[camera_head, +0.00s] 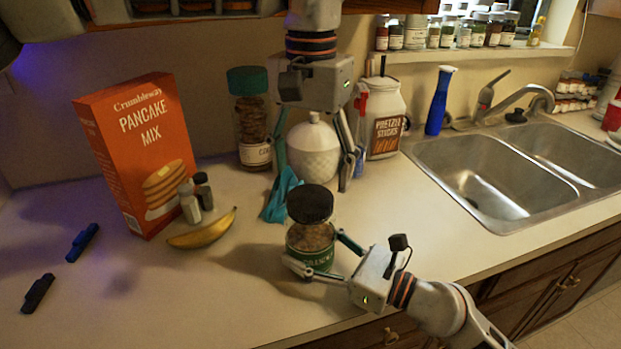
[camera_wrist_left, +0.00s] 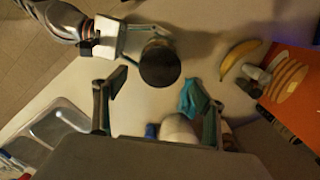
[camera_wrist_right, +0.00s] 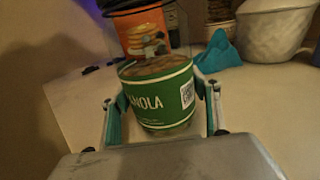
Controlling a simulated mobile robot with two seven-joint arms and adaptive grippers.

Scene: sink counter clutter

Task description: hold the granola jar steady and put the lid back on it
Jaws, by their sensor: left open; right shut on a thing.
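The granola jar (camera_head: 310,240) stands upright on the counter, with a green label and granola showing through its glass. The black lid (camera_head: 310,203) sits on the jar's top and looks about level; I cannot tell whether it is screwed tight. My right gripper (camera_head: 318,252) is shut around the jar body from the front right; the right wrist view shows the green label (camera_wrist_right: 158,98) between its fingers. My left gripper (camera_head: 313,172) is open and empty, pointing down above and behind the jar. In the left wrist view the lid (camera_wrist_left: 160,63) lies beyond its fingers, apart from them.
A blue-green cloth (camera_head: 282,195) and a white patterned pot (camera_head: 314,152) are close behind the jar. A banana (camera_head: 203,231), small shakers (camera_head: 190,205) and a pancake mix box (camera_head: 135,155) stand left. The sink (camera_head: 480,185) is right. The front-left counter is mostly clear.

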